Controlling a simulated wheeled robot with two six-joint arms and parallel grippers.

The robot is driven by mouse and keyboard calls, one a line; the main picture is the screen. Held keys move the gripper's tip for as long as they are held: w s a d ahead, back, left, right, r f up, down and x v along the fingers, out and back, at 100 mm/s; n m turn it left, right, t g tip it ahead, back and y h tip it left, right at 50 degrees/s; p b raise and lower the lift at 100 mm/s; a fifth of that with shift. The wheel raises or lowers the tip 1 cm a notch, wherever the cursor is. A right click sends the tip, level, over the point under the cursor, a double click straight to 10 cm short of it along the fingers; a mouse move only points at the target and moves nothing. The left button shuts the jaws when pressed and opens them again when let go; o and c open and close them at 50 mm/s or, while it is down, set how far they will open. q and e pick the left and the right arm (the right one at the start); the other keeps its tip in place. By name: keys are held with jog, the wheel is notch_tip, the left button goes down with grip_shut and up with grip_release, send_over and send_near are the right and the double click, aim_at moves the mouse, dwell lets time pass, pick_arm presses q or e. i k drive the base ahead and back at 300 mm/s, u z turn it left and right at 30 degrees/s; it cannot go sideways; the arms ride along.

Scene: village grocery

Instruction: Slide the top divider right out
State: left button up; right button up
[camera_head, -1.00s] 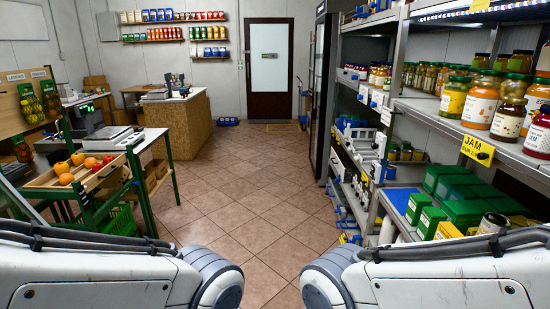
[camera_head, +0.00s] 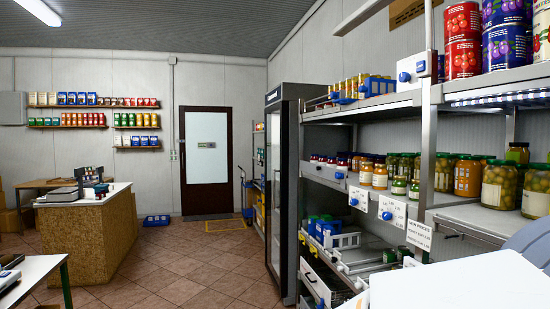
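No gripper of mine shows in the head view; only part of my own white arm fills the bottom right corner. Several white plates with blue knobs stand at the shelf fronts on the right. The highest one, a white plate (camera_head: 412,70) with a blue knob, is at the front edge of the top shelf. Lower plates with blue knobs (camera_head: 360,199) and (camera_head: 394,210) are at the middle shelf's front. I cannot tell for sure which plate is the top divider.
Jars (camera_head: 467,176) line the middle shelf, and cans (camera_head: 463,40) stand top right. A dark-framed fridge (camera_head: 283,190) stands beyond the shelves. A wood counter (camera_head: 95,235) is at left. Tiled floor (camera_head: 190,270) between is free. A blue crate (camera_head: 156,220) lies near the door (camera_head: 206,160).

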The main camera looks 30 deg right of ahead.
aim_at(373, 87)
jog(key=z, duration=0.35)
jog(key=i, duration=1.85)
jog(key=z, duration=0.65)
